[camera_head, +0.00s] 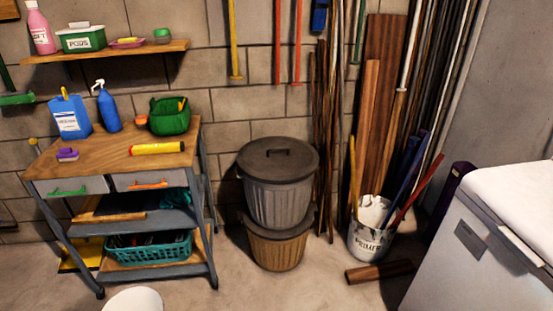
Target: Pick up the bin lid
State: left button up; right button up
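A round dark grey bin lid (263,160) with a bar handle on top sits on a grey ribbed bin (280,204). The bin stands upright on top of a brown bin (275,252) against the block wall. A dark rim, perhaps another lid, shows between the two bins and is mostly hidden. Neither of my grippers is in the camera view.
A wheeled workbench (100,160) with drawers and shelves stands left of the bins. A white bucket (371,241) with long tools stands to the right, beside planks on the floor (380,271). A white chest (485,250) fills the lower right. Floor in front of the bins is clear.

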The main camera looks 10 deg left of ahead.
aim_at(270, 160)
jog(key=i+j+u, duration=0.15)
jog(key=i, duration=0.3)
jog(key=i+j+u, duration=0.1)
jog(key=i, duration=0.35)
